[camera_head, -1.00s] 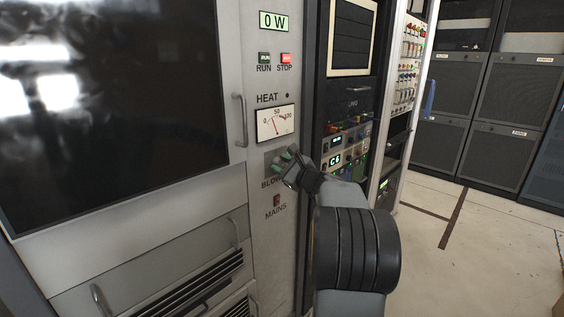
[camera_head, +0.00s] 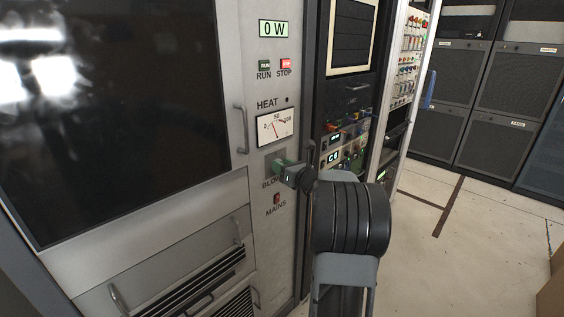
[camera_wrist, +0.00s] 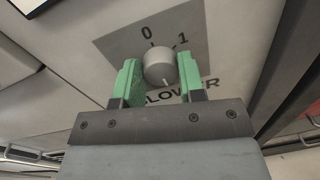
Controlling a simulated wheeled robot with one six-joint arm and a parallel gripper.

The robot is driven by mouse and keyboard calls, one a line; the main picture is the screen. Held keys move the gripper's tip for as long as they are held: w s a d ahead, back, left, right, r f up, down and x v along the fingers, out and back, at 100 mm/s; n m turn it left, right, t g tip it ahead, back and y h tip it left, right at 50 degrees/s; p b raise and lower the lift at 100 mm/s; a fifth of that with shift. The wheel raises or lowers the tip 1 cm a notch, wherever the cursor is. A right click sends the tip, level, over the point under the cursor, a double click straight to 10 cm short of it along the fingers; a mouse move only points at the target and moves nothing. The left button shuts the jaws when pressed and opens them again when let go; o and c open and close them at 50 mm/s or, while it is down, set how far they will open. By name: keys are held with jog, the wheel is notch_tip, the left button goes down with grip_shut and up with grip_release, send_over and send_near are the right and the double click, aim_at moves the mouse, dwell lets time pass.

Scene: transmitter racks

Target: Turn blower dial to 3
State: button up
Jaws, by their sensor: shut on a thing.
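The blower dial (camera_wrist: 159,66) is a round grey knob on a darker grey square plate (camera_wrist: 118,46). The plate shows the marks 0 and 1 at the top of the wrist view; other marks are hidden. My gripper (camera_wrist: 158,74) has one green finger on each side of the knob and is shut on it. I cannot clearly tell which mark the knob points to. In the head view my gripper (camera_head: 283,170) is at the panel below the heat meter, covering the knob and part of the BLOWER label.
On the same panel are a 0 W display (camera_head: 273,28), green RUN (camera_head: 264,65) and red STOP (camera_head: 286,63) buttons, the heat meter (camera_head: 275,125) and a MAINS switch (camera_head: 277,198). A door handle (camera_head: 241,128) is to the left. Open floor (camera_head: 480,240) lies right.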

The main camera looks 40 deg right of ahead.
jog(key=shift+m, duration=0.4)
dwell(0.3)
jog(key=o, duration=0.9)
jog(key=s, duration=0.4)
jog(key=s+d, duration=0.1)
jog(key=s, duration=0.8)
jog(key=shift+s+d, duration=0.3)
jog(key=shift+s, duration=0.05)
